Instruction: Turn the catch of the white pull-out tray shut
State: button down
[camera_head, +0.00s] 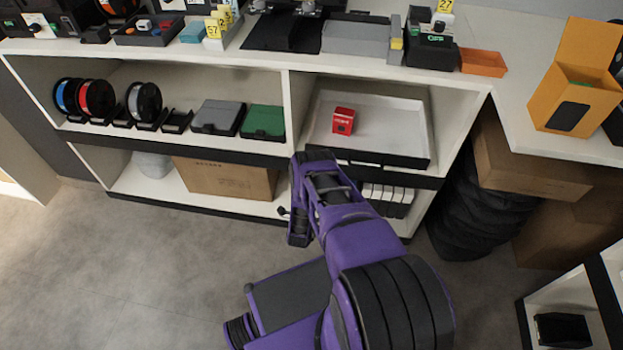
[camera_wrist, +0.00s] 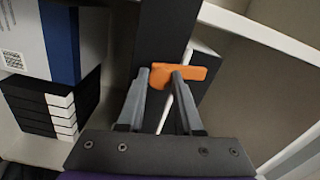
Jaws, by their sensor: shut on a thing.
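The white pull-out tray (camera_head: 408,149) sits in the right bay of the shelf unit, with a small red box (camera_head: 343,121) lying in it. An orange catch (camera_wrist: 194,72) shows in the wrist view against a dark upright strip (camera_wrist: 165,35). My gripper (camera_wrist: 160,77) has its two grey fingers on either side of part of this catch, shut on it. In the head view my purple arm reaches to the shelf front left of the tray; the catch cannot be made out there.
Black-and-white boxes (camera_head: 388,199) stand below the tray; a similar stack (camera_wrist: 55,105) shows at the left of the wrist view, beside a blue-and-white box (camera_wrist: 40,40). A cardboard box (camera_head: 228,180) sits on the lower left shelf. Floor at left is clear.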

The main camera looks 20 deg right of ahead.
jog(key=shift+m, duration=1)
jog(key=shift+w, duration=0.1)
jog(key=c, duration=0.6)
grip_release()
jog(key=shift+a, duration=0.1)
